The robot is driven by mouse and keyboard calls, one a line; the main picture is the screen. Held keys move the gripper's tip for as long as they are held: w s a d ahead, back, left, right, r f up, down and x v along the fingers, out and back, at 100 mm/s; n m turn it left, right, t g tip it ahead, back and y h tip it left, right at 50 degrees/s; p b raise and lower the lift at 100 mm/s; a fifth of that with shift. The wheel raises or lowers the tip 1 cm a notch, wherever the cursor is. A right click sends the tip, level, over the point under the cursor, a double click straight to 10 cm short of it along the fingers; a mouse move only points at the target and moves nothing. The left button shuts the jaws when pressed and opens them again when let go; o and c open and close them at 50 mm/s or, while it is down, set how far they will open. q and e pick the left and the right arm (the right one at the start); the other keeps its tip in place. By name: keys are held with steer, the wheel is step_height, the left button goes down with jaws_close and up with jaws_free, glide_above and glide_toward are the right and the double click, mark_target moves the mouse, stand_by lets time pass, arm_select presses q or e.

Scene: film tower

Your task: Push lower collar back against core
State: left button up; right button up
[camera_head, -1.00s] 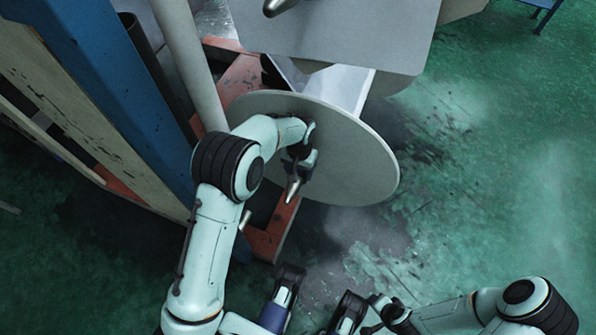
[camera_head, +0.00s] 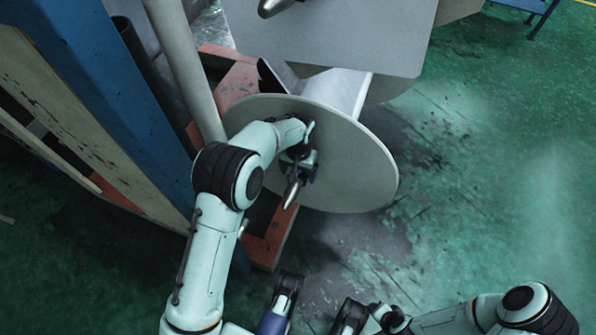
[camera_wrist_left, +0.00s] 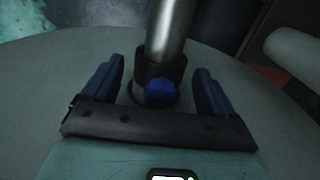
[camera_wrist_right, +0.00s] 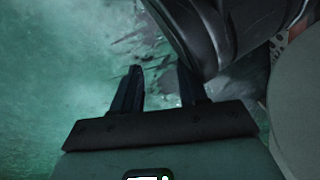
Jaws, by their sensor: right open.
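The lower collar (camera_wrist_left: 158,72) is a dark ring with a blue knob, around a bare metal shaft (camera_wrist_left: 172,28). The shaft's rounded end shows in the head view (camera_head: 292,192). My left gripper (camera_wrist_left: 160,84) is open, one finger on each side of the collar and apart from it. It is at the front of a round grey disc (camera_head: 350,165). The pale core (camera_head: 338,88) shows partly behind the disc; whether the collar touches anything behind it cannot be seen. My right gripper (camera_wrist_right: 160,88) is open and empty above the green floor.
A large grey plate (camera_head: 345,35) with another shaft end (camera_head: 280,5) is above the disc. A blue post (camera_head: 115,90) and a grey pipe (camera_head: 183,65) stand at left. An orange base (camera_head: 268,245) lies below. Green floor (camera_head: 500,170) is clear at right.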

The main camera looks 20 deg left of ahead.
arm_select(q)
steer(key=shift+w+r, duration=0.1)
steer(key=shift+w, duration=0.25)
arm_select(e)
steer(key=shift+s, duration=0.1)
steer(key=s+f+g, duration=0.2)
steer(key=s, duration=0.3)
arm_select(q)
step_height(320, 180, up, 13)
steer(key=p, duration=0.3)
steer(key=shift+s+r+p, duration=0.15)
steer(key=shift+s+p, duration=0.1)
steer(key=shift+p, duration=0.15)
arm_select(e)
steer(key=w+r+t, duration=0.2)
steer(key=w+r, duration=0.4)
steer(key=r, duration=0.1)
steer(key=shift+w+a+t, duration=0.3)
steer(key=shift+w, duration=0.05)
